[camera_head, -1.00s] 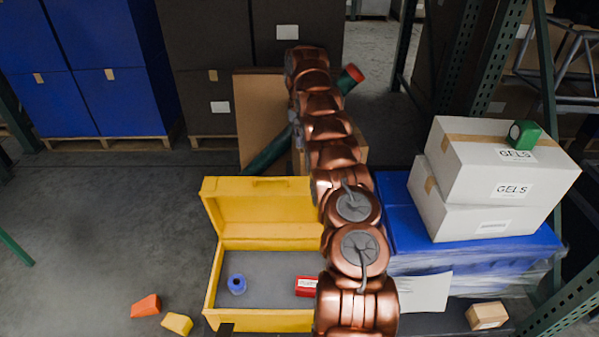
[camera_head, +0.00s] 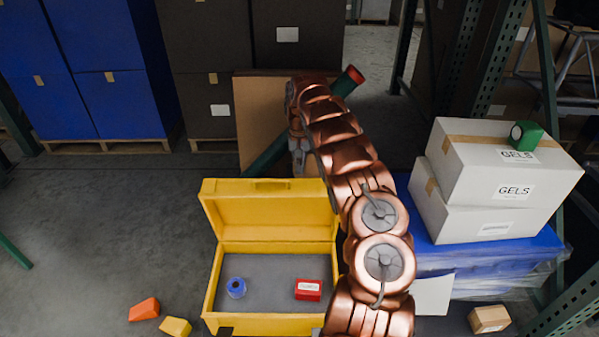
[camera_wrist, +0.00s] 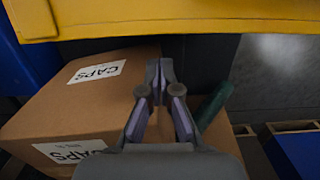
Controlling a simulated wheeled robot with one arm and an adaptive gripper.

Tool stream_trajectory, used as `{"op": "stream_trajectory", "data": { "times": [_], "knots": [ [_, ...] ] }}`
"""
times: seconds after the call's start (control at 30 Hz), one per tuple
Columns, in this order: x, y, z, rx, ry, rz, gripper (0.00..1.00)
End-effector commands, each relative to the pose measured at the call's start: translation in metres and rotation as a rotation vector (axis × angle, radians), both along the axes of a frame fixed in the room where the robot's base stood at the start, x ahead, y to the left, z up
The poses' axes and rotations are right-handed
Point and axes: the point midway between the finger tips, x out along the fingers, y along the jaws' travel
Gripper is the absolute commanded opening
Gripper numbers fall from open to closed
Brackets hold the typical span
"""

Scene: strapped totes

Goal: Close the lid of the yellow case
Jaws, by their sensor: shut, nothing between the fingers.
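The yellow case (camera_head: 213,288) stands on the floor with its lid (camera_head: 268,213) raised upright at the back. Inside on the grey floor of the case are a blue spool-like item (camera_head: 236,287) and a red labelled box (camera_head: 308,290). My gripper (camera_head: 299,162) is behind the lid, just above its top edge in the head view; its fingertips are partly hidden. In the wrist view my gripper (camera_wrist: 160,68) is shut and empty, fingers pointing toward a yellow edge (camera_wrist: 180,18), which looks like the lid. I see no clear contact.
A cardboard box marked CAPS (camera_wrist: 90,95) and a green tube (camera_wrist: 215,103) are close to my gripper. White GELS boxes (camera_head: 490,180) sit on a blue pallet load right of the case. Orange (camera_head: 144,309) and yellow (camera_head: 176,327) blocks lie left.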

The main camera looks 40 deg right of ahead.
Motion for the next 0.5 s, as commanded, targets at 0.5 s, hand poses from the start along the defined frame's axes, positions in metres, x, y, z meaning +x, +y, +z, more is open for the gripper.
{"op": "stream_trajectory", "data": {
  "times": [0.5],
  "knots": [
    [-0.016,0.013,-0.003,-0.001,-0.001,-0.001,0.00]
  ]
}}
